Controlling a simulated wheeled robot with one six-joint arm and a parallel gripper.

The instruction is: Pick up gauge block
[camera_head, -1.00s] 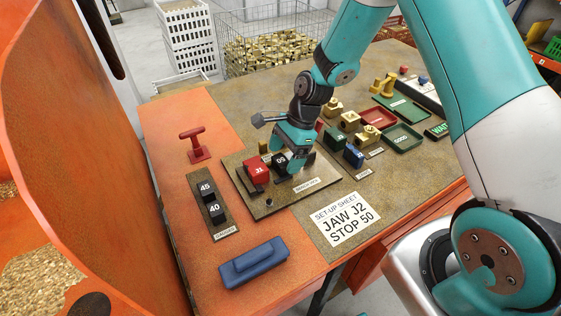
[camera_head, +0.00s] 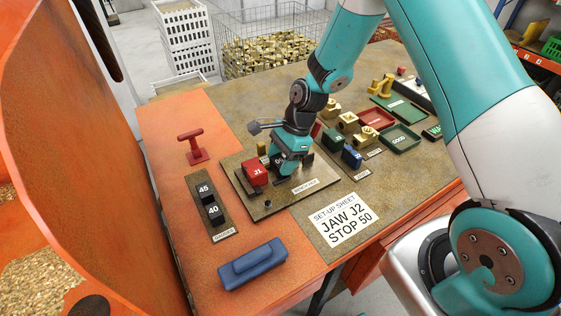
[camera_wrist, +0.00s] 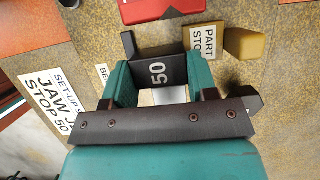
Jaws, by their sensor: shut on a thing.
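The black gauge block marked 50 (camera_wrist: 158,72) sits between the fingertips of my gripper (camera_wrist: 162,86) in the wrist view. My teal fingers are shut on it, one at each side. In the head view my gripper (camera_head: 283,168) is low over the bench vice (camera_head: 300,192), right of the red J1 jaw block (camera_head: 256,172), and hides most of the held block. Whether the block touches the vice plate cannot be told. Two other black gauge blocks, 45 (camera_head: 206,190) and 40 (camera_head: 215,212), stand in the gauge rack (camera_head: 223,230) at the left.
A red T-handle (camera_head: 193,145) stands behind the rack. A blue block-shaped tool (camera_head: 252,264) lies at the front. The set-up sheet (camera_head: 345,219) reads JAW J2, STOP 50. Green and blue jaw blocks (camera_head: 351,156), brass parts (camera_head: 349,122) and trays (camera_head: 402,138) lie to the right.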

